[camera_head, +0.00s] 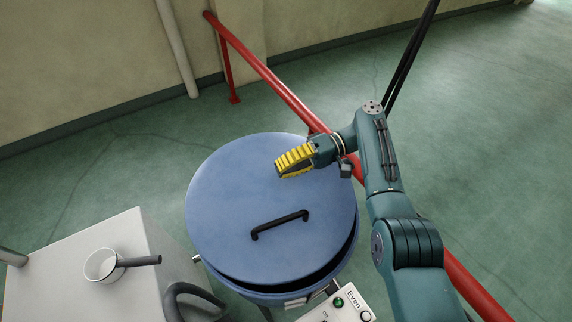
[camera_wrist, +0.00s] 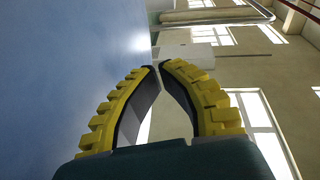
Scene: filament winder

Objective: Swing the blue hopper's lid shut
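The blue hopper's round lid (camera_head: 235,205) carries a black bar handle (camera_head: 280,224). The lid lies over most of the hopper (camera_head: 338,268), with a dark gap showing along the front right rim, so it looks slightly raised there. My gripper (camera_head: 280,170) is over the far right part of the lid in the head view. Whether it touches the lid is unclear. In the wrist view, the yellow-padded fingers (camera_wrist: 158,66) come together at the tips with nothing seen between them. The blue lid surface (camera_wrist: 60,70) fills the left side, close beside the fingers.
A white cabinet (camera_head: 100,240) at the lower left holds a small pan (camera_head: 101,265). A control box (camera_head: 340,305) with a green button stands at the hopper's front. A red rail (camera_head: 270,80) runs behind the hopper and beneath my arm. Floor at the left back is clear.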

